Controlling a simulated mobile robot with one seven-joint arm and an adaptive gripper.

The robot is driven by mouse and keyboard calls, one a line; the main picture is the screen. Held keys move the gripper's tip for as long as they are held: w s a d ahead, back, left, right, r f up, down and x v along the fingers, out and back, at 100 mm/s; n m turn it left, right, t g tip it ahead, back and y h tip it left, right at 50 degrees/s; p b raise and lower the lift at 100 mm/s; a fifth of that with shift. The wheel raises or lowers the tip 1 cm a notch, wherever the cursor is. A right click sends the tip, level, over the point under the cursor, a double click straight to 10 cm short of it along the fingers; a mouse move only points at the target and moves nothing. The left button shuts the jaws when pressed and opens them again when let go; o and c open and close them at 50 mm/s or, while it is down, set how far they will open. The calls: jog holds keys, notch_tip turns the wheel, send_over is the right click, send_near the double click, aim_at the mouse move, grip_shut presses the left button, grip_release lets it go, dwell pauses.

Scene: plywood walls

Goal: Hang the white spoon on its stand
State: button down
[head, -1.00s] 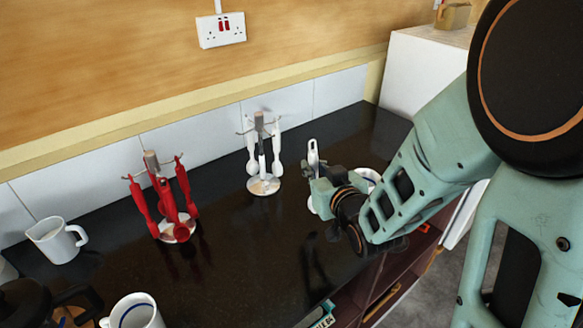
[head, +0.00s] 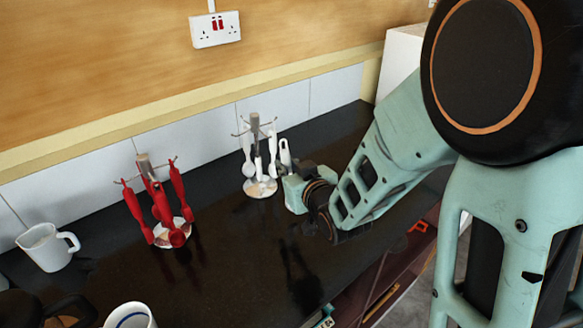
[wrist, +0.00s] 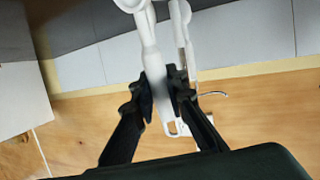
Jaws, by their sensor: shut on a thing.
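The white spoon (head: 285,154) is upright in my gripper (head: 291,176), just right of the white-utensil stand (head: 255,126). In the wrist view, the fingers of my gripper (wrist: 166,88) are shut on its white handle (wrist: 151,62), with a slotted handle end showing just below the fingertips. The stand has a grey post, thin hooks and a round pale base (head: 260,190). Several white utensils (head: 247,157) hang on it. In the wrist view one hook (wrist: 213,94) shows right of the fingers. Whether the spoon touches the stand is unclear.
A second stand with red utensils (head: 177,190) stands to the left. A white jug (head: 47,247) and a white mug (head: 130,317) are further left and in front. The tiled wall (head: 200,143) runs close behind. The dark counter in front of the stands is clear.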

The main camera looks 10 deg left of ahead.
jog(key=w+a+f+b, duration=0.1)
jog(key=w+a, duration=0.3)
jog(key=shift+a+f, duration=0.2)
jog(key=shift+a, duration=0.05)
dwell(0.5)
jog(key=shift+w, duration=0.1)
dwell(0.7)
jog(key=c, duration=1.8)
grip_release()
jog(key=shift+c, duration=0.2)
